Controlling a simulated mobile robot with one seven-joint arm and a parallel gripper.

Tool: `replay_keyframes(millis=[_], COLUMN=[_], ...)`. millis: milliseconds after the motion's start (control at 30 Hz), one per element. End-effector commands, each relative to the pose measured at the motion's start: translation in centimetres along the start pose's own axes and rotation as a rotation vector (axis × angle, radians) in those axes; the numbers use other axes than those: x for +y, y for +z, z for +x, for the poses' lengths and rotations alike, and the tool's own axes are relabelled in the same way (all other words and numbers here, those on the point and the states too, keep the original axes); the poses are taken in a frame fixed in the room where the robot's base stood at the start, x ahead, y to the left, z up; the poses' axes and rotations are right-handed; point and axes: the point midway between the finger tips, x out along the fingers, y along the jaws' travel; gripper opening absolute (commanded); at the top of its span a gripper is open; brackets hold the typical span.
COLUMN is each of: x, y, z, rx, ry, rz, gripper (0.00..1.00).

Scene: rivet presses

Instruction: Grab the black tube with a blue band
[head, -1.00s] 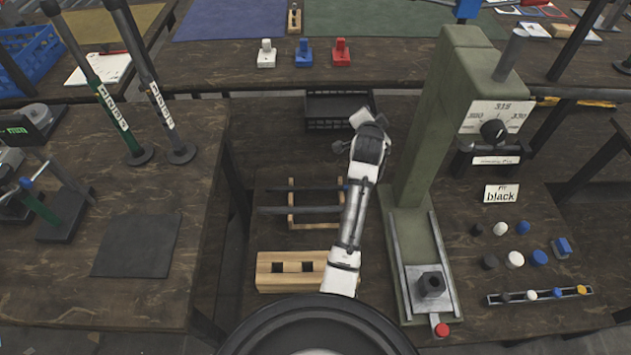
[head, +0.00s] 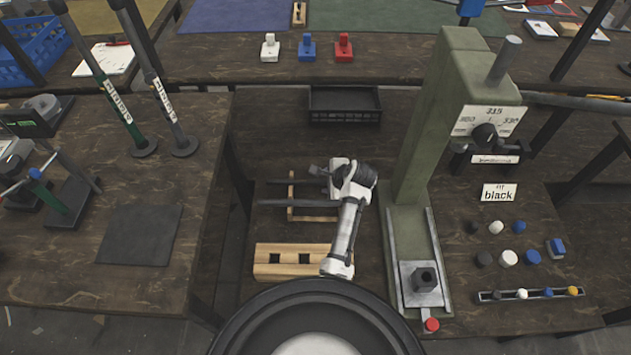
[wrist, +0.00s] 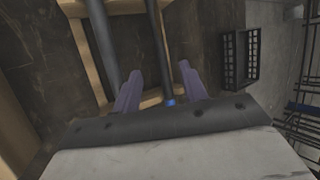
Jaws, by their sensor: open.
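The black tube with a blue band (wrist: 157,45) lies across a wooden rack (wrist: 85,60). In the wrist view it runs between my two purple fingers, and its blue band shows close to the gripper body. My gripper (wrist: 160,72) is open, with one finger on each side of the tube; I cannot tell whether either touches it. In the head view my gripper (head: 318,170) is over the right end of the rack and hides part of the tube. A second, greyer tube (wrist: 103,40) lies parallel on the left, just beyond the left finger.
A black crate (head: 345,104) stands behind the rack. A wooden block with square holes (head: 290,262) lies in front. The green press (head: 420,150) rises close on the right. The left table (head: 90,220) bounds the other side.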

Motion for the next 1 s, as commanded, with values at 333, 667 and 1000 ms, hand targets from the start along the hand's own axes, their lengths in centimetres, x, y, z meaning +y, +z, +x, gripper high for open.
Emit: replay_keyframes(millis=[333, 667, 1000], x=[-0.2, -0.1, -0.1], y=[0.5, 0.5, 0.5], z=[3.0, 6.3, 6.3], rx=[-0.002, 0.001, 0.001], ry=[0.002, -0.001, -0.001], rz=[-0.002, -0.002, -0.002], gripper=[0.43, 0.43, 0.26])
